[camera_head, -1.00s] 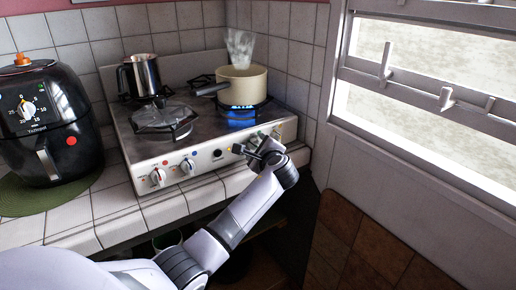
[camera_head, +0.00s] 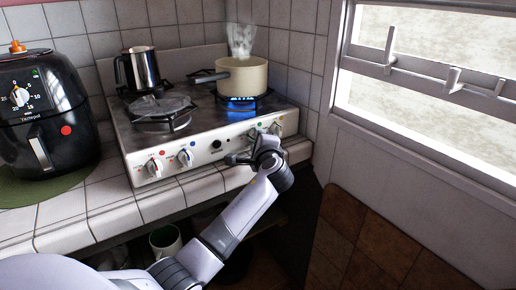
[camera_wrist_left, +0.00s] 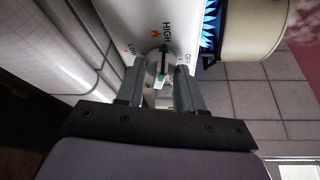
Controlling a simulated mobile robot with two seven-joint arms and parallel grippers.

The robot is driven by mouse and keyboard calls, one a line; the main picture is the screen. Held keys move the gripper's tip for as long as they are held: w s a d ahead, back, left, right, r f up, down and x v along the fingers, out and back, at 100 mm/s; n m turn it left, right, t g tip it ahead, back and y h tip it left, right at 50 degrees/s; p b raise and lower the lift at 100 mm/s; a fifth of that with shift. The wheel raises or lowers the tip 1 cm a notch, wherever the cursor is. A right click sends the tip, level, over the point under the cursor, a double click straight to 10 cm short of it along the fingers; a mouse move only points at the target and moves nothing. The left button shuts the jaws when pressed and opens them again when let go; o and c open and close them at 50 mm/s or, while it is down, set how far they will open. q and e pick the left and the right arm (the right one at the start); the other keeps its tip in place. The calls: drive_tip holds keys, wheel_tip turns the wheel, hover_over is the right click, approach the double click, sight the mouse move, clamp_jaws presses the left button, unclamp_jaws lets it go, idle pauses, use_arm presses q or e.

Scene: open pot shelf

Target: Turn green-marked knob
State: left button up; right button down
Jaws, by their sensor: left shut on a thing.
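The green-marked knob (camera_wrist_left: 163,64) is on the stove's white front panel, and its green pointer faces the HIGH label in the left wrist view. LOW is to its left and OFF to its right. My left gripper (camera_wrist_left: 160,82) is shut on this knob, with one finger on each side. In the head view my left gripper (camera_head: 254,146) is at the right part of the stove front (camera_head: 205,155) and partly hides the knob. My right gripper is not in view.
A cream pot (camera_head: 242,75) steams over a blue flame (camera_head: 238,106). A metal jug (camera_head: 140,68) stands at the back left. Red (camera_head: 154,167), blue (camera_head: 186,157) and yellow-marked (camera_head: 277,128) knobs flank the hand. A black air fryer (camera_head: 50,125) stands left; the window wall is right.

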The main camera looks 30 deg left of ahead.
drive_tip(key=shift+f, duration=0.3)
use_arm(q)
drive_tip(key=shift+f, duration=0.1)
drive_tip(key=o, duration=1)
drive_tip(key=shift+d, duration=0.1)
drive_tip(key=v, duration=0.7)
drive_tip(key=shift+s, duration=0.1)
